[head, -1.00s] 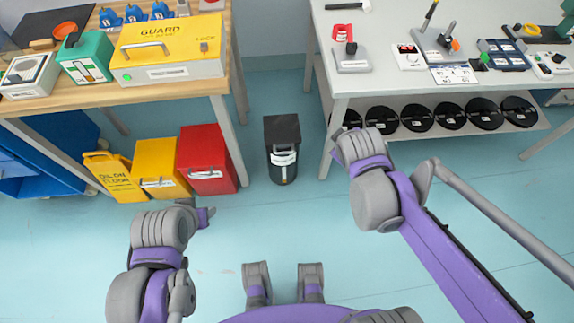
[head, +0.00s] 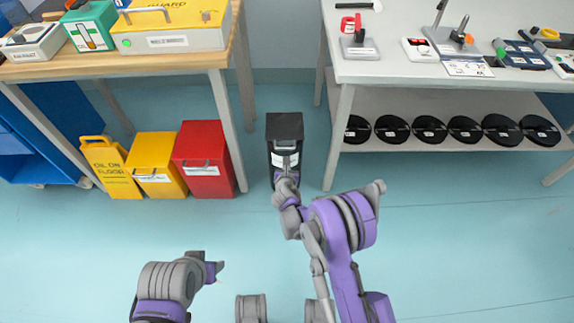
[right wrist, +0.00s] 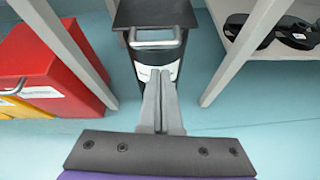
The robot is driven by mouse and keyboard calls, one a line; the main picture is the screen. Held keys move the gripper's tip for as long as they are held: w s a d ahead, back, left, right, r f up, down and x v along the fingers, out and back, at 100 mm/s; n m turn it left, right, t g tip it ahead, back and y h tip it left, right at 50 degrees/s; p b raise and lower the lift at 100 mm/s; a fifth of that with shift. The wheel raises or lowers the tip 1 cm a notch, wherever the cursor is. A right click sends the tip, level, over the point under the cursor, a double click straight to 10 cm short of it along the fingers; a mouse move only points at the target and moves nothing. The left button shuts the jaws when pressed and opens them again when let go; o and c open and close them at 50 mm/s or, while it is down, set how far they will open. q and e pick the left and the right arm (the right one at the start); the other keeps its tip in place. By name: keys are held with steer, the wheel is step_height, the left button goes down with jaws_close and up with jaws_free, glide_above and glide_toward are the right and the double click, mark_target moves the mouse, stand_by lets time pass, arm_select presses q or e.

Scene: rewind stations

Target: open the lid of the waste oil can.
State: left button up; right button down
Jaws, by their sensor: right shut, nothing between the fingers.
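A black can (head: 284,128) with a flat dark lid stands on the floor between the two tables. It has a pale handle bar and a white label, too small to read. In the right wrist view the black can (right wrist: 157,15) is straight ahead, its handle (right wrist: 155,42) near the top front edge. My right gripper (right wrist: 160,75) is shut and empty, its fingertips pointing at the can's front just below the handle; contact cannot be told. In the head view the right gripper (head: 287,176) covers the can's lower front. My left gripper (head: 218,270) is low at left, away from the can; its fingers are unclear.
A red bin (head: 203,150) and a yellow bin (head: 153,160) stand left of the can, beside a yellow floor sign (head: 108,165). Table legs (head: 340,140) flank the can. Several black discs (head: 430,130) lie on the right table's low shelf. The floor in front is clear.

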steer(key=w+a+f+n+b, duration=0.1)
steer(key=w+f+b, duration=0.1)
steer(key=w, duration=0.5)
steer(key=shift+w+f+b, duration=0.3)
steer(key=shift+f+b, duration=0.05)
steer(key=shift+f, duration=0.4)
steer(key=shift+r, duration=0.1)
